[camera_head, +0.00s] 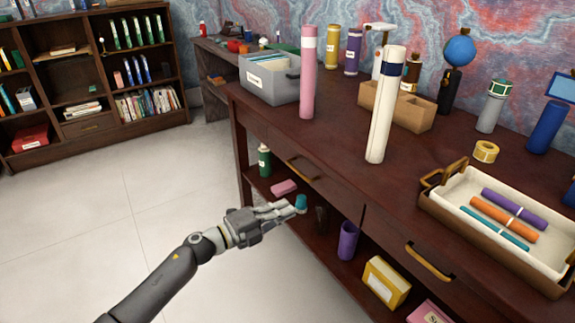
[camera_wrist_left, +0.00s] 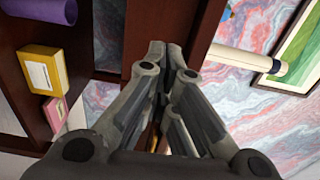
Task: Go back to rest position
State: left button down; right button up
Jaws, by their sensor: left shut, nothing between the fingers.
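My left gripper (camera_head: 292,208) reaches in from the lower left in the head view, in front of the dark wooden desk (camera_head: 260,150) and below the level of its top. In the left wrist view the fingers of my left gripper (camera_wrist_left: 166,48) are closed together at their tips with nothing between them. Behind the fingertips in the head view, a small teal item (camera_head: 301,202) shows near the lower shelf; they appear apart from it, but I cannot be sure. My right gripper does not show in either view.
The desktop holds a pink cylinder (camera_head: 308,75), a white cylinder (camera_head: 382,115), a grey file box (camera_head: 268,84) and a tray (camera_head: 452,207) with rolls. The lower shelf holds a purple cup (camera_head: 347,241) and a yellow box (camera_head: 386,281). The floor (camera_head: 130,200) left of the desk is clear.

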pick_arm(q)
jog(key=s+a+f+n+t+y, duration=0.1)
jog(key=s+a+f+n+y, duration=0.45)
jog(key=f+n+y, duration=0.35)
jog(key=s+a+f+n+t+y, duration=0.2)
jog(key=s+a+f+n+y, duration=0.2)
jog(key=a+f+n, duration=0.5)
jog(key=s+a+f+n+g+p, duration=0.1)
jog(key=s+f+g+p, duration=0.3)
jog(key=s, duration=1.1)
jog(key=s+a+f+n+g+y+p, duration=0.1)
jog(key=s+f+n+g+p, duration=0.3)
jog(key=s, duration=1.2)
jog(key=s+a+f+n+g+p, duration=0.3)
jog(key=s+f+p, duration=0.7)
jog(key=s, duration=0.6)
jog(key=shift+f+g+y+p, duration=0.3)
jog(key=shift+f+g, duration=0.35)
jog(key=shift+g, duration=0.15)
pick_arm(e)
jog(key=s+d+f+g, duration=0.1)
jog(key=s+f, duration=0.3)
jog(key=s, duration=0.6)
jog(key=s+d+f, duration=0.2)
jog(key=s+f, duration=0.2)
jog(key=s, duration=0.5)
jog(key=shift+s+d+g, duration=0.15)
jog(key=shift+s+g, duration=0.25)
pick_arm(q)
jog(key=shift+s, duration=0.1)
